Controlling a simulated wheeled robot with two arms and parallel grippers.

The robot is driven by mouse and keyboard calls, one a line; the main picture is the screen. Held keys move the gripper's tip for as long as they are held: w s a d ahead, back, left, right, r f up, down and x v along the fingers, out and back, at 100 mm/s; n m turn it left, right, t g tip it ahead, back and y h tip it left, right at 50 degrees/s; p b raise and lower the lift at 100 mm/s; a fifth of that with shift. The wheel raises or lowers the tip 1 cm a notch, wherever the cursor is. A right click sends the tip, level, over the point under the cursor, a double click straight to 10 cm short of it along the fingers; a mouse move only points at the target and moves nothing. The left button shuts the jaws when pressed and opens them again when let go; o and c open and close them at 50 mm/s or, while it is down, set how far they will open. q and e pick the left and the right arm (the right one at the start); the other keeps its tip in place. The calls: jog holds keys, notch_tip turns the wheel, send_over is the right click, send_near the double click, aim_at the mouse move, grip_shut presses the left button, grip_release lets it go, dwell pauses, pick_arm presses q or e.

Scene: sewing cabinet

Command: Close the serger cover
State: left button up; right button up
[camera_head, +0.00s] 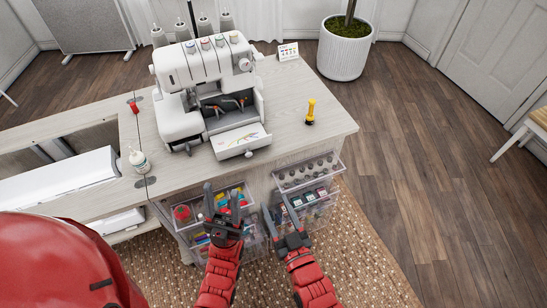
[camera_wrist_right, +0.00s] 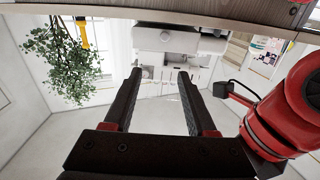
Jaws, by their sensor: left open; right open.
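The white serger (camera_head: 205,75) stands on the cabinet top, with several spools behind it. Its front cover (camera_head: 236,141), a white panel with a small floral print, is folded down and open at the front. The looper area above it is exposed. My left gripper (camera_head: 222,190) is open and empty, below and in front of the cabinet's front edge. My right gripper (camera_head: 279,212) is open and empty to its right, also clear of the cover. In the right wrist view, the serger (camera_wrist_right: 170,38) appears upside down beyond my open right gripper (camera_wrist_right: 160,75).
Clear drawers (camera_head: 310,170) with sewing supplies stick out below the cabinet top (camera_head: 320,130), close to both grippers. A yellow-and-black item (camera_head: 310,112) stands right of the serger. A white bottle (camera_head: 139,161) and red spool (camera_head: 134,107) stand left.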

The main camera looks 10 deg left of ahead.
jog(key=p, duration=0.3)
send_near(249, 155)
jog(key=x, duration=0.6)
jog(key=shift+w+a, duration=0.2)
jog(key=shift+w, duration=0.2)
jog(key=shift+w+a, duration=0.4)
jog(key=shift+w, duration=0.2)
jog(key=shift+f, duration=0.1)
grip_shut()
dwell(0.4)
